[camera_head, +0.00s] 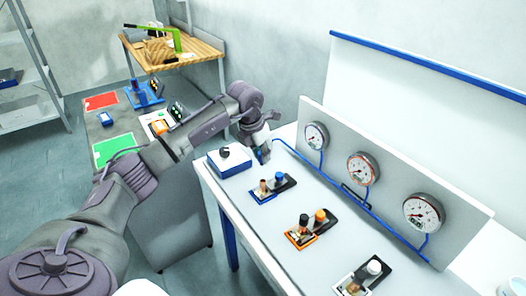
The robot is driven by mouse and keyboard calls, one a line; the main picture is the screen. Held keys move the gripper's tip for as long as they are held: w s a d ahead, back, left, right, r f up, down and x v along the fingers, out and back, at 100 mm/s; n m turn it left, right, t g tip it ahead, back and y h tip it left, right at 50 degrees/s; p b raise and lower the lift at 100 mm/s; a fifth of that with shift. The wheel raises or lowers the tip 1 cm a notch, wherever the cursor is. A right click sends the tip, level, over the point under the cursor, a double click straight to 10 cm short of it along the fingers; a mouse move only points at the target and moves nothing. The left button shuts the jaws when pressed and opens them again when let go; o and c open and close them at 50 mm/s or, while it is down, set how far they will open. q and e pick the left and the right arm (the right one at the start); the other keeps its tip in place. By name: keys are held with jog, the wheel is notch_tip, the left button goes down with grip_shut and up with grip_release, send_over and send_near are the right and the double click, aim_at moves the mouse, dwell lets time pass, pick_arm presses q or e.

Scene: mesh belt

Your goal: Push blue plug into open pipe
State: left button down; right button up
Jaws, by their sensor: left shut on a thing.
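My right gripper is not in view.
The blue-and-white box (229,160) with a black knob sits close by. Two similar blocks, with an orange cap (321,215) and a white cap (374,267), stand further right. A gauge panel (385,180) with blue tubing lines the back. Bare bench lies between the blocks.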

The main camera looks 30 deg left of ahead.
aim_at(260, 162)
pick_arm(q)
jog(key=shift+s, duration=0.1)
jog(key=shift+w+f, duration=0.35)
notch_tip(260, 162, down, 2)
jog(key=shift+b, duration=0.95)
jog(key=shift+f+b, duration=0.3)
jog(key=shift+f, duration=0.05)
jog(key=shift+f+b, duration=0.6)
jog(key=shift+f, duration=0.25)
jog(key=shift+f+b, duration=0.3)
jog(key=shift+f, duration=0.2)
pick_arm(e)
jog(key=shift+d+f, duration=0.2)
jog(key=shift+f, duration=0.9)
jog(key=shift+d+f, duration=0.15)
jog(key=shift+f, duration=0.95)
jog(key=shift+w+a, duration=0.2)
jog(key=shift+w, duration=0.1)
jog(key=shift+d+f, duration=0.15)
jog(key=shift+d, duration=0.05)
